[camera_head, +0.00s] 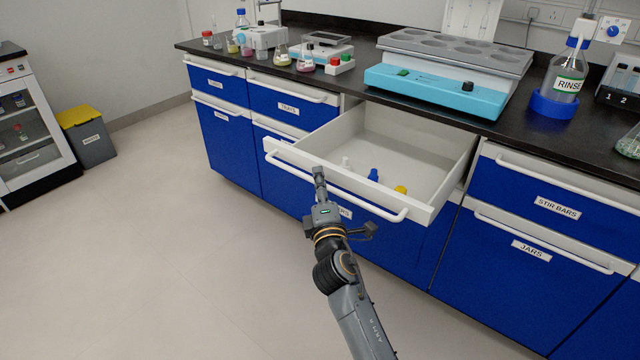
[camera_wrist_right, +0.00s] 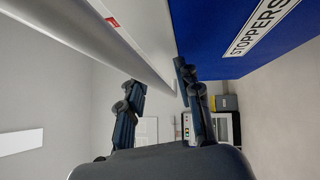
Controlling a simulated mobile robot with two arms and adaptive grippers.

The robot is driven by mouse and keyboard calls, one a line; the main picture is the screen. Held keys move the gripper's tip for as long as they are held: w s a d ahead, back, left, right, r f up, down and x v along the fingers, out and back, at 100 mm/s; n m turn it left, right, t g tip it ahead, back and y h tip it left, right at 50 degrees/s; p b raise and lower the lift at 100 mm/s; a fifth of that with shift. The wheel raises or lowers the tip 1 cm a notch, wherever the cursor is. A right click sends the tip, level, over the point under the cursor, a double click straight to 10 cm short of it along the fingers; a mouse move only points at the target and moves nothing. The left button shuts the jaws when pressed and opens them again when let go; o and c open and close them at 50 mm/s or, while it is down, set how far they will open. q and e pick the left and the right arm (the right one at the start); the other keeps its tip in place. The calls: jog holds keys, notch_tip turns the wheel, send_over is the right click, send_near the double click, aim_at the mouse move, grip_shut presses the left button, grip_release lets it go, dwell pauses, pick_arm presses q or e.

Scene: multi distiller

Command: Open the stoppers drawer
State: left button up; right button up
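The stoppers drawer (camera_head: 425,212) is pulled out of the blue cabinet, its white interior showing from above. A white stopper (camera_head: 346,162), a blue stopper (camera_head: 373,175) and a yellow stopper (camera_head: 401,189) are inside. Its white bar handle (camera_head: 370,203) runs along the blue front. The STOPPERS label (camera_wrist_right: 262,28) shows in the right wrist view. My right gripper (camera_head: 319,176) is at the drawer front, by the handle. In the right wrist view its fingers (camera_wrist_right: 156,84) are apart, with the drawer front beyond them; contact with the handle is unclear. My left gripper is not in view.
A black counter (camera_head: 365,92) above carries a turquoise multi-place device (camera_head: 440,90) and a RINSE bottle (camera_head: 567,75). The stir bars drawer (camera_head: 560,208) at right is shut. A grey bin with a yellow lid (camera_head: 88,140) stands far left. The floor at left is clear.

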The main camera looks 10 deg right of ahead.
jog(key=s+f, duration=0.1)
jog(key=s, duration=0.6)
jog(key=shift+s+a, duration=0.2)
jog(key=shift+a, duration=0.2)
